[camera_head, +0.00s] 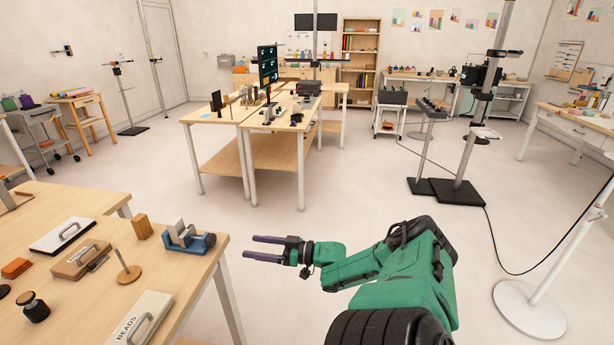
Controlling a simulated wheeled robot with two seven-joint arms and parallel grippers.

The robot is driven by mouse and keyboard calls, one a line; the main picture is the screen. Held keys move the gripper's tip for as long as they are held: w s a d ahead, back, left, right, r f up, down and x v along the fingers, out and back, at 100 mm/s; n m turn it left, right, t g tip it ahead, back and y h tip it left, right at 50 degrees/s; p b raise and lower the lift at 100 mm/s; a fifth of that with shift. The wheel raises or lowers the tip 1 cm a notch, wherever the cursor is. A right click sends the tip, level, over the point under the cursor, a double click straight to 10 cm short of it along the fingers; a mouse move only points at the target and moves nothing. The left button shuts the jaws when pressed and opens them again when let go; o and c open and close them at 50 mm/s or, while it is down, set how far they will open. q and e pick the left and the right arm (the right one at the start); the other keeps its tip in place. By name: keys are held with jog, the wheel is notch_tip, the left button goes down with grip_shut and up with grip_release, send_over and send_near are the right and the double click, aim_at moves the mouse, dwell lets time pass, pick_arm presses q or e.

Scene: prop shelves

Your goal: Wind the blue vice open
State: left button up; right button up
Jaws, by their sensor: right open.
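The blue vice (203,242) stands near the right edge of the wooden table at the left. It has a blue base and grey jaws; its handle is too small to make out. My right gripper (251,247) is in the air just right of that table edge, apart from the vice. Its two fingers are spread, point left toward the vice and hold nothing. My left gripper is out of view.
The near table (190,290) also holds a wooden block (142,227), a spike on a round base (128,273), handled boxes and a black weight (33,307). A wooden workbench (222,113) stands farther back. The floor between is clear.

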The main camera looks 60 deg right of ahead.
jog(key=s+d+f+g+h, duration=0.1)
jog(key=s+f+g+h, duration=0.1)
jog(key=s+f, duration=0.2)
jog(key=s+d+f+g+h+p, duration=0.1)
jog(key=s+f, duration=0.4)
jog(key=f, duration=0.6)
jog(key=s+d+f+m+g+h, duration=0.1)
jog(key=s+f+g+h, duration=0.2)
jog(key=s+f, duration=0.2)
notch_tip(320, 180, down, 2)
jog(key=shift+f, duration=0.25)
jog(key=shift+w, duration=0.1)
jog(key=s+a+f+g, duration=0.5)
jog(key=s+a+f, duration=0.5)
jog(key=f, duration=0.4)
jog(key=s+a+f+n+g, duration=0.1)
jog(key=s+a+f+g, duration=0.1)
jog(key=a, duration=0.5)
jog(key=s+a+f+n+g, duration=0.1)
jog(key=s+a+f+g, duration=0.2)
jog(key=s+a+f, duration=0.2)
jog(key=s+a, duration=0.1)
jog(key=a, duration=0.2)
jog(key=shift+s+a+y, duration=0.2)
jog(key=shift+s+y, duration=0.15)
jog(key=shift+y, duration=0.05)
